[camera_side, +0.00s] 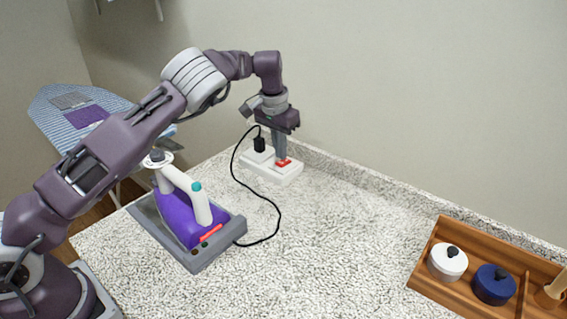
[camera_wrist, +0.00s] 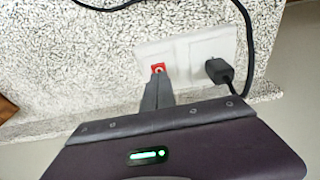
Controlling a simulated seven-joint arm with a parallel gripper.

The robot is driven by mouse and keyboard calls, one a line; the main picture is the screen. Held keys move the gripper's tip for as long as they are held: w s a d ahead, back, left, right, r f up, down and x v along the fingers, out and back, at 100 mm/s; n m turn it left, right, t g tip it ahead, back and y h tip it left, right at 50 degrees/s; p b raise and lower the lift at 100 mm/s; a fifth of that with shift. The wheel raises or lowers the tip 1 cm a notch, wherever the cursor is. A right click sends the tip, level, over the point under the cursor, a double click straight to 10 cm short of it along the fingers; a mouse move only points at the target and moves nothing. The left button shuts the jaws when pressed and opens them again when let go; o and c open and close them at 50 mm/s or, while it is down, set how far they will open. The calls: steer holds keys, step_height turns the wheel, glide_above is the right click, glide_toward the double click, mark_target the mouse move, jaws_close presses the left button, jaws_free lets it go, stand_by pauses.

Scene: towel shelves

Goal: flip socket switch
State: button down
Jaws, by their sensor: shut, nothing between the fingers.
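A white socket block (camera_side: 259,162) lies on the speckled countertop near the back wall. It carries a red switch (camera_side: 284,162) on its right part and a black plug (camera_side: 259,143) on its left part. My gripper (camera_side: 281,158) is shut, empty and points down at the red switch. In the wrist view the fingertips (camera_wrist: 158,76) are at the red switch (camera_wrist: 158,68), covering part of it. The socket block (camera_wrist: 215,45) and plug (camera_wrist: 217,70) also show there. I cannot tell whether the fingers touch the switch or which way it is tipped.
A purple and white iron (camera_side: 183,210) rests on a grey base (camera_side: 205,258) at left. A black cord (camera_side: 272,205) runs from the plug across the counter (camera_side: 330,230). A wooden tray (camera_side: 429,246) with white and dark blue lidded pots stands at right. An ironing board (camera_side: 60,125) is behind.

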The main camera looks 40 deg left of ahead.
mark_target(281, 163)
steer(key=shift+f, duration=0.85)
stand_by(0.3)
steer(key=shift+r, duration=3.55)
steer(key=s+d+r+n+t+h, duration=0.2)
steer(key=s+r, duration=1.4)
steer(key=s, duration=0.2)
steer(key=s+d+f+m+t+y, duration=0.1)
steer(key=s+d+f, duration=0.1)
steer(key=s, duration=1)
steer(key=s+d+f+m+y, duration=0.1)
steer(key=s+d+f, duration=0.1)
steer(key=s, duration=1)
steer(key=shift+s+f+t, duration=0.3)
steer(key=shift+f+t, duration=0.1)
steer(key=shift+f, duration=0.1)
